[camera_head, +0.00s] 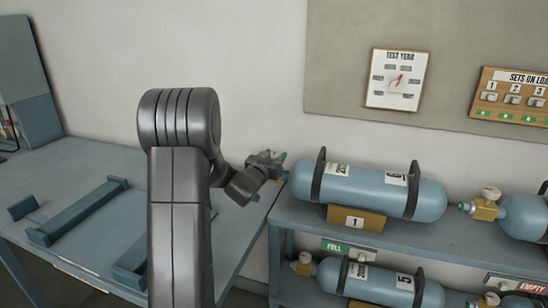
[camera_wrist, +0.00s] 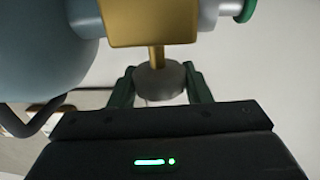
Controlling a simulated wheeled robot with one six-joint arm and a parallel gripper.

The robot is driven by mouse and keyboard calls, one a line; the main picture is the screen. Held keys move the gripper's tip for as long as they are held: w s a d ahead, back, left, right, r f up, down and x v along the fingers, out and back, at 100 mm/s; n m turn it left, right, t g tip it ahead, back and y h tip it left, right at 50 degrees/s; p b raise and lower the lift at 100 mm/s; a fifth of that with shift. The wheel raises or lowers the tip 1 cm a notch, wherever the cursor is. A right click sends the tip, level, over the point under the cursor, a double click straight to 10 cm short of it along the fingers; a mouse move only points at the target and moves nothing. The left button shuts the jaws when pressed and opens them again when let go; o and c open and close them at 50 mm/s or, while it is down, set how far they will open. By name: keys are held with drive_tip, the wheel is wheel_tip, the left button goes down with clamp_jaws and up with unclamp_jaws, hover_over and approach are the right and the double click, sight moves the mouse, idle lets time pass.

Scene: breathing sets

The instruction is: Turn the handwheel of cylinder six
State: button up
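Cylinder six (camera_head: 385,190) is a pale blue bottle with a label reading 6. It lies on the upper shelf, its valve end toward the left. My gripper (camera_head: 268,162) is at that valve end and hides most of the valve. In the wrist view, the brass valve block (camera_wrist: 150,22) shows with a grey round handwheel (camera_wrist: 159,80) on a short brass stem. My gripper (camera_wrist: 160,86) has one dark green finger on each side of the handwheel, and both appear to touch its rim. A green outlet cap (camera_wrist: 246,10) is at the upper right.
Another blue cylinder (camera_head: 375,285) marked 5 lies on the lower shelf. Further cylinders with brass valves lie to the right. A blue-grey bench (camera_head: 90,180) with racks stands at left. A "TEST YEAR" card (camera_head: 397,80) hangs on the wall board.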

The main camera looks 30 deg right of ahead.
drive_tip(key=shift+r+m+g+p, duration=0.1)
drive_tip(key=shift+m+g+p, duration=0.25)
drive_tip(key=shift+p, duration=0.25)
drive_tip(key=shift+g+h+p, duration=0.25)
drive_tip(key=shift+h+p, duration=0.1)
drive_tip(key=shift+h, duration=0.05)
drive_tip(key=m+g+h+p, duration=0.1)
drive_tip(key=m+g+p, duration=0.1)
drive_tip(key=g+p, duration=0.1)
drive_tip(key=shift+w+r, duration=0.1)
drive_tip(key=shift+r, duration=0.05)
drive_tip(key=m+g+p, duration=0.1)
drive_tip(key=m+g, duration=0.1)
drive_tip(key=g, duration=0.1)
drive_tip(key=m+g+h+p, duration=0.1)
drive_tip(key=m+g+p, duration=0.1)
drive_tip(key=shift+f+g, duration=0.2)
drive_tip(key=shift+g, duration=0.2)
drive_tip(key=m+g+y, duration=0.1)
drive_tip(key=m+g, duration=0.1)
drive_tip(key=g, duration=0.2)
drive_tip(key=m+g, duration=0.3)
drive_tip(key=g, duration=0.1)
drive_tip(key=shift+f+m+y, duration=0.2)
drive_tip(key=shift+m+y, duration=0.15)
drive_tip(key=shift+y, duration=0.05)
drive_tip(key=shift+r+m+g+y, duration=0.1)
drive_tip(key=shift+m+g+y, duration=2.1)
drive_tip(key=shift+g, duration=0.7)
drive_tip(key=shift+y+b, duration=0.3)
